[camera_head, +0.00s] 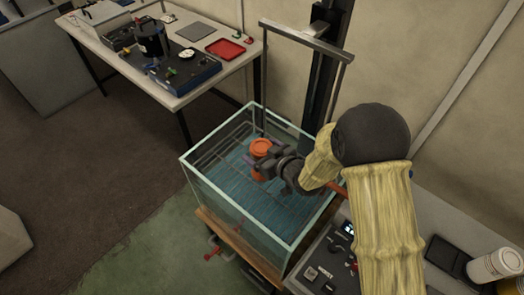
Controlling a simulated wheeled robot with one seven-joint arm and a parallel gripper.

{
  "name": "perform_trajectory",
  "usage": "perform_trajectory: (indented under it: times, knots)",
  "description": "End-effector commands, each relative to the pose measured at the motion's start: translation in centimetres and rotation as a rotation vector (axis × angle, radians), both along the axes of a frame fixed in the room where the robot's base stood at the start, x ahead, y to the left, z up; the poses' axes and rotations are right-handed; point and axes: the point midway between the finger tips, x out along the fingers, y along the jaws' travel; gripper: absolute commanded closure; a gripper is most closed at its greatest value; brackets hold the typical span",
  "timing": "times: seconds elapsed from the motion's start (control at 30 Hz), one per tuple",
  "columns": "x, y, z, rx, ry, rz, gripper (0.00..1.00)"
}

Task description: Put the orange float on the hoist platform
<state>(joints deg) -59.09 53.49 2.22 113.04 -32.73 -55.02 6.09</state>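The orange float (261,146) shows over the glass tank, with a round top and a small orange part below my gripper. My gripper (262,163) reaches in from the right, its dark fingers at the float's middle, and looks shut on it. The fingers hide part of the float. I take the wire grid (222,151) in the tank for the hoist platform; it hangs below a metal frame (305,36). The float shows over the grid and blue water, but I cannot tell its height or whether it touches the grid.
The tank (215,206) has raised glass walls on all sides. A dark hoist column (321,70) stands behind it. A control panel (330,262) is at the lower right, beside white cups (497,264). A bench (177,99) with equipment and a red tray (225,49) stands back left.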

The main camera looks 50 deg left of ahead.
Motion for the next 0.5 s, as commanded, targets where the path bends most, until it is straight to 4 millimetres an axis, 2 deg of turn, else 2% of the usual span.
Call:
perform_trajectory:
  times: [0.3, 0.5]
  knots:
    - [-0.2, 0.1, 0.4, 0.0, 0.0, 0.003, 0.16]
    - [-0.1, -2.1, 1.0, 0.001, 0.0, 0.001, 0.16]
